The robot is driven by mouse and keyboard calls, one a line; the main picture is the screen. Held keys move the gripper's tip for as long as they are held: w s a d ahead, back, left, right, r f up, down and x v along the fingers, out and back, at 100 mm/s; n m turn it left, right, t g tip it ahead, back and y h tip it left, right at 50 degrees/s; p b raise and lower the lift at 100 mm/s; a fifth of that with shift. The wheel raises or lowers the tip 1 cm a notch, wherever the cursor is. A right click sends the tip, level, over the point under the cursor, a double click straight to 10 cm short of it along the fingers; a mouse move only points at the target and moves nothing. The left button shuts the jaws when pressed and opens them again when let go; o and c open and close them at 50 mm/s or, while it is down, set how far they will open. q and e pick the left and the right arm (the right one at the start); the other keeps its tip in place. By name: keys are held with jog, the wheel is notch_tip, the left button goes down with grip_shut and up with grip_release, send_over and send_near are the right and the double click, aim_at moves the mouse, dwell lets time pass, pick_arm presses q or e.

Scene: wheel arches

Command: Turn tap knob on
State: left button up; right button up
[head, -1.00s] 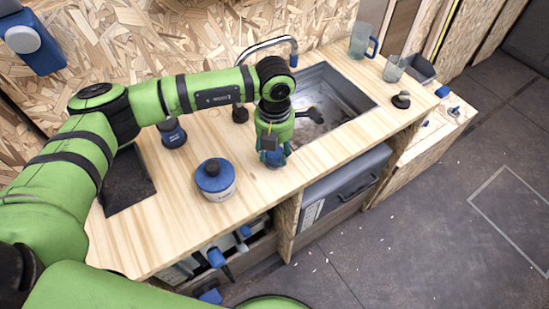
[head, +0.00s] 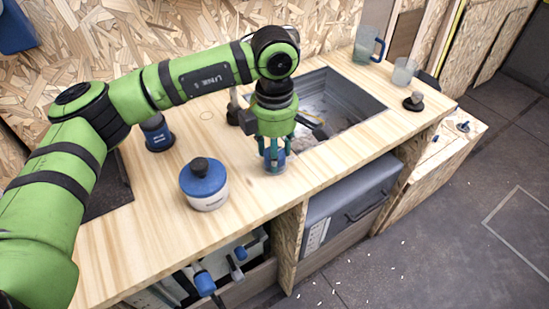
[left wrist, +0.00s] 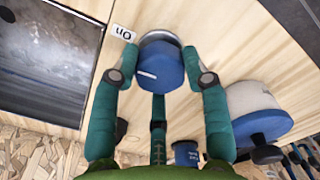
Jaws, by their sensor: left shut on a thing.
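The tap knob is a blue, round knob (left wrist: 160,66) on a pale base with a short white mark on its top. An "On" label (left wrist: 123,33) lies beside it on the wooden counter. My left gripper (left wrist: 162,78) has its fingers on both sides of the knob and is shut on it. In the head view the left gripper (head: 274,152) points down at the counter's front part, and its fingers partly hide the blue knob (head: 275,161). The tap is mostly hidden behind my arm. My right gripper is in neither view.
A metal sink (head: 355,88) lies right of the knob. A blue-lidded pot (head: 204,186) stands left of it. A blue-and-black container (head: 157,133) is farther back. A jug (head: 368,45) and a cup (head: 403,71) stand beyond the sink. A grey case (head: 345,208) sits below the counter.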

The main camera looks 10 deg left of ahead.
pick_arm(q)
jog(key=shift+s+f+m+b, duration=0.1)
jog(key=shift+f+m+b, duration=0.05)
jog(key=shift+m+b, duration=0.4)
jog(key=o, duration=1.1)
jog(key=shift+o, duration=0.2)
notch_tip(320, 180, up, 12)
